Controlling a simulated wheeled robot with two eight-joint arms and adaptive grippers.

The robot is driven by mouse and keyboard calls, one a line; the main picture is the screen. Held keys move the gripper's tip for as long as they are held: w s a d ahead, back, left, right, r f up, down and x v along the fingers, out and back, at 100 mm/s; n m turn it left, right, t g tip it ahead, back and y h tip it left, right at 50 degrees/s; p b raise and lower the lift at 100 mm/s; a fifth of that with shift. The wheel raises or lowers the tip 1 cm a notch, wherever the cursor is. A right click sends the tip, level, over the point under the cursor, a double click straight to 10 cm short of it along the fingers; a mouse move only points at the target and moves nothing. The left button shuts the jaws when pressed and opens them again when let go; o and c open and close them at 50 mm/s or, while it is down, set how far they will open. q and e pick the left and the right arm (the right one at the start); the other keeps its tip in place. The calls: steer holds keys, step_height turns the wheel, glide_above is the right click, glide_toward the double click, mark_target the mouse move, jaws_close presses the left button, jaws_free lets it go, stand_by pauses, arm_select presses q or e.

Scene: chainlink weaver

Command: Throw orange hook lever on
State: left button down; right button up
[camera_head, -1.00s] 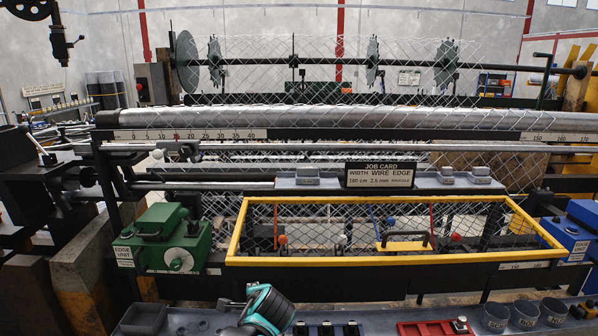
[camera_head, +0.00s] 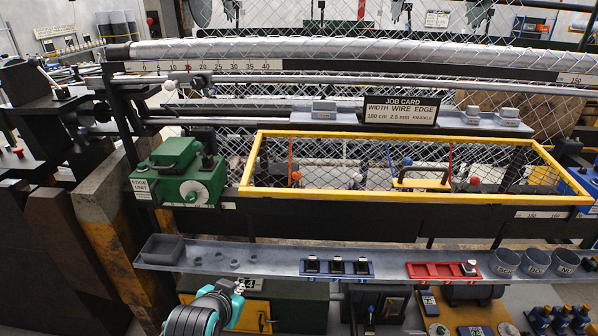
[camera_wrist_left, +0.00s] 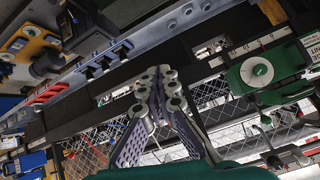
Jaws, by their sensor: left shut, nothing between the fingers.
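An orange ball-topped lever (camera_head: 296,175) stands behind the yellow-framed mesh guard (camera_head: 415,197), in its left part. The mesh partly hides its shaft, and I cannot tell its exact position. My left arm's teal and dark end (camera_head: 208,308) is at the bottom left in the head view, low in front of the grey tray and apart from the lever. In the left wrist view my left gripper (camera_wrist_left: 157,88) is shut and empty, its purple-grey fingers together over the dark machine beam. My right gripper is not in view.
A green edge unit (camera_head: 180,172) sits left of the guard. Blue and red-topped levers (camera_head: 474,181) are also behind the mesh. A long grey tray (camera_head: 270,262) crosses in front.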

arm_select(q)
steer(key=w+d+r+m+t+h+b, duration=0.1)
steer(key=w+d+m+t+b, duration=0.15)
steer(key=w+m+t, duration=0.65)
steer(key=w+d+m+h+b, duration=0.1)
steer(key=w+d+m, duration=0.2)
steer(key=w, duration=1.2)
steer(key=d+f+m+t+h+b, duration=0.2)
steer(key=d+f+m+t, duration=0.15)
steer(key=m, duration=0.25)
steer(key=b+x, duration=0.2)
steer(key=x, duration=1.2)
steer(key=shift+a+r+t+b, duration=0.3)
steer(key=shift+r+t+b, duration=0.05)
steer(key=shift+b, duration=0.05)
steer(key=shift+s, duration=0.15)
